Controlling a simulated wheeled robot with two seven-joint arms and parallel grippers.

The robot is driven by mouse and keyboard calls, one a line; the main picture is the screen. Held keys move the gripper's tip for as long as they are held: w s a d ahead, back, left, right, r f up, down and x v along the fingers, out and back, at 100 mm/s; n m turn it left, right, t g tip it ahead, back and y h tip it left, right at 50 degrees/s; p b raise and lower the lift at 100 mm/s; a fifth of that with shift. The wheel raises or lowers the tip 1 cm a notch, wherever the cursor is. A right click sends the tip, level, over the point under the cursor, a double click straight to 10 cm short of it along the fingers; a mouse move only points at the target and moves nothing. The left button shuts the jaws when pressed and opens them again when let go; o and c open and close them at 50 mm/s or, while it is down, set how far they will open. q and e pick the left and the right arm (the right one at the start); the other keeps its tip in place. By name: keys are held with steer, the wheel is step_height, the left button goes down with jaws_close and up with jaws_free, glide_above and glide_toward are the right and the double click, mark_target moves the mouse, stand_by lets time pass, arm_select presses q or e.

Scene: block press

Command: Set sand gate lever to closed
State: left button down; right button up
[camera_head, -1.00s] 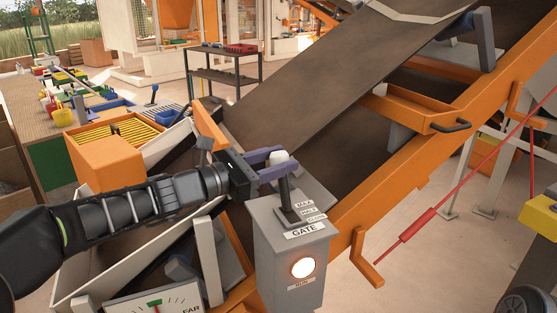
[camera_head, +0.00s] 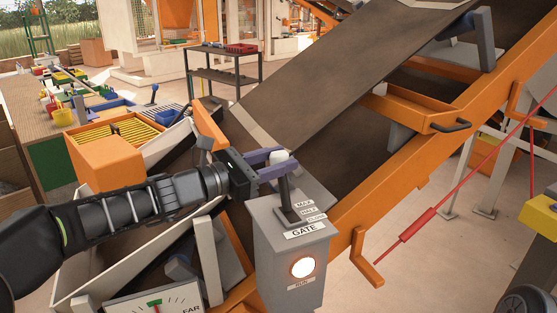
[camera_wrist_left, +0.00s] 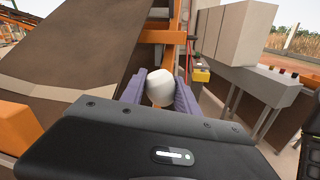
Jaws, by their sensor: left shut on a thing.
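The sand gate lever (camera_head: 285,187) is a dark stick with a white knob on a grey box (camera_head: 285,245) labelled GATE. Small labels beside its slot read MAX, a middle one that is hard to read, and CLOSE. The lever stands near upright. My left gripper (camera_head: 277,160) is shut on the lever's knob, its purple fingers on either side. In the left wrist view the white knob (camera_wrist_left: 160,88) sits between the fingers. A round RUN light (camera_head: 303,267) glows on the box front. My right gripper is not in view.
A dark conveyor belt (camera_head: 345,70) slopes behind the box on an orange frame (camera_head: 440,150). A red pull cord (camera_head: 418,224) runs at the right. A dial marked FAR (camera_head: 160,303) is at the lower left. A table with coloured parts stands at the left.

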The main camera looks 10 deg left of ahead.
arm_select(q)
steer(key=shift+s+d+m+b, duration=0.2)
steer(key=shift+m+b, duration=0.1)
steer(key=shift+b, duration=0.4)
steer(key=s+d+m+h+b, duration=0.1)
steer(key=s+d+m+b, duration=0.5)
steer(key=b, duration=1.2)
steer(key=shift+s+m, duration=1.2)
steer(key=shift+m, duration=0.3)
steer(key=shift+f, duration=0.15)
steer(key=c, duration=0.9)
jaws_free()
steer(key=shift+h, duration=0.3)
steer(key=shift+a, duration=0.1)
steer(key=shift+s, duration=0.1)
